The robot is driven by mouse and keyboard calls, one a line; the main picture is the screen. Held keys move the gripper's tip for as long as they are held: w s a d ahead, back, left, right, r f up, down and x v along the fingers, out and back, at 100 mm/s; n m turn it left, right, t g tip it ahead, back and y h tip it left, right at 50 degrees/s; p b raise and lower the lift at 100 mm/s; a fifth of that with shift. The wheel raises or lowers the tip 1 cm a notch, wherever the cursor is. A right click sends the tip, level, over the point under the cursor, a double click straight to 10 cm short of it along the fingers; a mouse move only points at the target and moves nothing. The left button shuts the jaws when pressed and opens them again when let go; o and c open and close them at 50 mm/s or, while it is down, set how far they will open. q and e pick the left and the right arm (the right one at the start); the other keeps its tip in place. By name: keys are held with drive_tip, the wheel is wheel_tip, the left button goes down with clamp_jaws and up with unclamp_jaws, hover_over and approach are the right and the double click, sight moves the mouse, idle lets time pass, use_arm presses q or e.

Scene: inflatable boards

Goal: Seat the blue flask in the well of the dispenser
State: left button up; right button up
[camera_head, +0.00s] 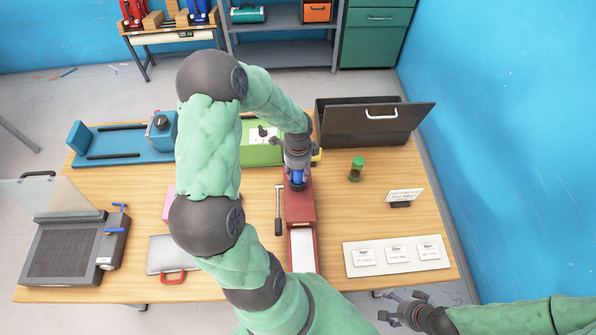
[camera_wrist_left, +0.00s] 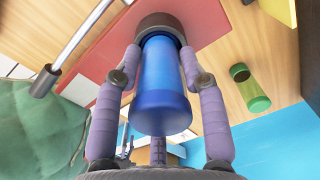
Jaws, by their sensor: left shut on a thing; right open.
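My left gripper (camera_head: 297,160) is shut on the blue flask (camera_head: 297,177), above the far end of the red dispenser (camera_head: 301,208). The inside of the well is hidden by the flask. My right gripper (camera_head: 400,308) is open and empty, off the table's front edge at the right.
A lever (camera_head: 278,210) stands left of the dispenser. A green jar (camera_head: 356,168) is to its right, with a white board of labels (camera_head: 365,269) nearer the front. A dark open box (camera_head: 362,128) and a green device (camera_head: 260,152) stand behind.

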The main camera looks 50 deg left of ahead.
use_arm(q)
drive_tip(key=shift+f, duration=0.1)
drive_tip(key=o, duration=1.2)
drive_tip(key=shift+r, duration=0.2)
wheel_tip(320, 180, up, 12)
drive_tip(key=shift+f+p, duration=0.1)
drive_tip(key=shift+p, duration=0.6)
